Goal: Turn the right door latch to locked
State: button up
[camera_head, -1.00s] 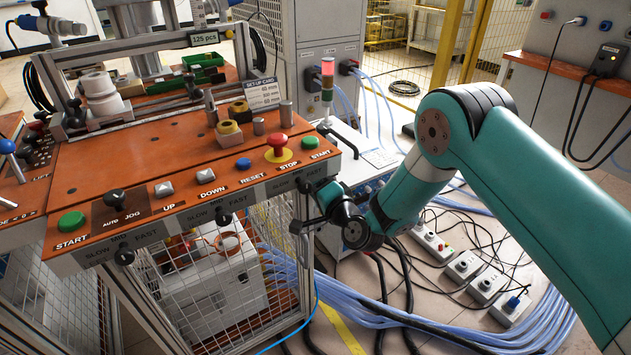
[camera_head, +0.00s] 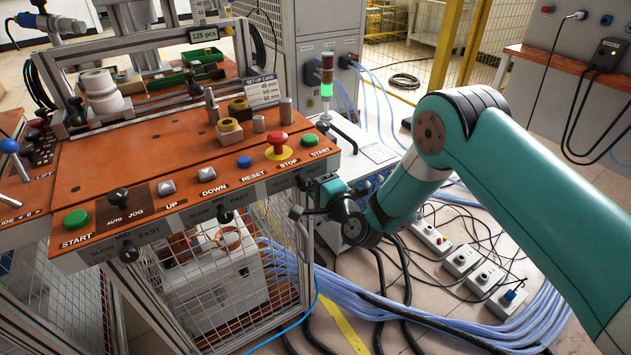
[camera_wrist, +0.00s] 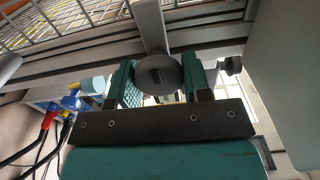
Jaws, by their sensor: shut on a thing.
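My gripper (camera_wrist: 160,90) is shut on the round dark-grey knob of the right door latch (camera_wrist: 160,72) in the wrist view. One teal finger pad is on each side of the knob. A grey bar runs up from behind it toward the door frame and mesh. In the head view, my gripper (camera_head: 322,199) is low at the right end of the orange console, beside the cage's corner post. A grey latch part (camera_head: 296,213) shows just left of it. My gripper hides the rest, and I cannot read the latch's locked position.
The orange console (camera_head: 130,165) with its buttons overhangs the mesh cage (camera_head: 225,315). A signal tower (camera_head: 327,84) shows green behind my gripper. Blue hoses (camera_head: 375,305) and black cables lie on the floor below, with several small switch boxes (camera_head: 461,262) to the right.

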jog(key=shift+d, duration=0.15)
jog(key=o, duration=0.9)
jog(key=shift+s+f, duration=0.1)
jog(key=shift+s+f+b, duration=0.1)
jog(key=shift+s+b, duration=0.1)
jog(key=shift+b, duration=0.15)
jog(key=b+v, duration=0.8)
jog(key=b, duration=0.4)
jog(key=b+v, duration=0.8)
jog(key=b, duration=0.4)
jog(key=shift+s+d+r, duration=0.2)
jog(key=shift+s+d, duration=0.05)
jog(key=shift+d, duration=0.1)
